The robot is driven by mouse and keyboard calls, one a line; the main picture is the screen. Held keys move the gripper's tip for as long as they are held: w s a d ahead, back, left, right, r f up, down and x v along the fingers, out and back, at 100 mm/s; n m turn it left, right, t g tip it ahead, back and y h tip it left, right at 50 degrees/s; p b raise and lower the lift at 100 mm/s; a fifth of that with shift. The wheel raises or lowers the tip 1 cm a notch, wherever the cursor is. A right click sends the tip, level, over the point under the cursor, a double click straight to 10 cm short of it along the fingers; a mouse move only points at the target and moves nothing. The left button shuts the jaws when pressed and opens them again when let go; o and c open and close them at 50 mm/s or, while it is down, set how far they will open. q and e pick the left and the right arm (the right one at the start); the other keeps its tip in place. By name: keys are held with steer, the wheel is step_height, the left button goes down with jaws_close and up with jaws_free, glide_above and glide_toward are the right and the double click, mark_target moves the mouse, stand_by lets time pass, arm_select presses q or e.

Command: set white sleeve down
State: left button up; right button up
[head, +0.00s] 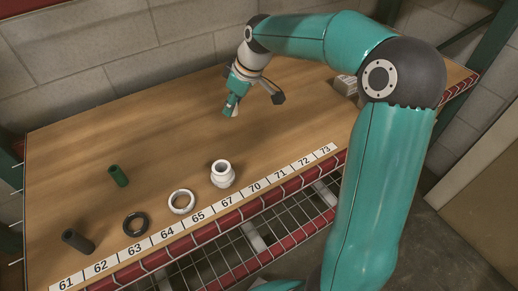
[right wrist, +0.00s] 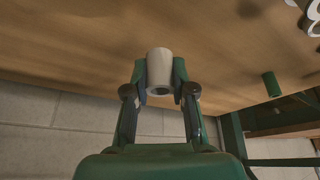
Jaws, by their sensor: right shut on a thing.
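The white sleeve (right wrist: 159,72) is a short, pale, hollow cylinder. In the right wrist view it sits between the two fingers of my right gripper (right wrist: 160,85), which is shut on it. In the head view my right gripper (head: 250,103) is over the back middle of the wooden table (head: 150,125), pointing down. Whether the sleeve touches the table top is not clear. My left gripper is not in view.
Along the numbered front strip (head: 195,226) stand a dark cylinder (head: 78,241), a black ring (head: 135,223), a white ring (head: 181,202) and a white socket-like part (head: 222,176). A green tube (head: 118,176) stands behind them. A grey box (head: 346,84) is at back right. The back left is clear.

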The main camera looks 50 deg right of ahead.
steer(key=s+a+p, duration=0.3)
steer(key=s+p, duration=0.2)
steer(key=s, duration=0.3)
step_height(320, 180, up, 2)
steer(key=p, duration=0.4)
glide_above(259, 162)
steer(key=s, duration=0.2)
steer(key=shift+m, duration=0.4)
steer(key=f, duration=0.3)
steer(key=f+b, duration=0.1)
steer(key=f, duration=0.2)
steer(key=f+b, duration=0.1)
steer(key=f, duration=0.2)
steer(key=shift+w+d+f, duration=0.1)
steer(key=shift+w+f, duration=0.15)
steer(key=shift+f, duration=0.1)
steer(key=shift+b, duration=0.3)
steer(key=shift+f, duration=0.2)
steer(key=o, duration=0.9)
steer(key=shift+r, duration=0.1)
steer(key=shift+c, duration=0.2)
steer(key=shift+r, duration=0.1)
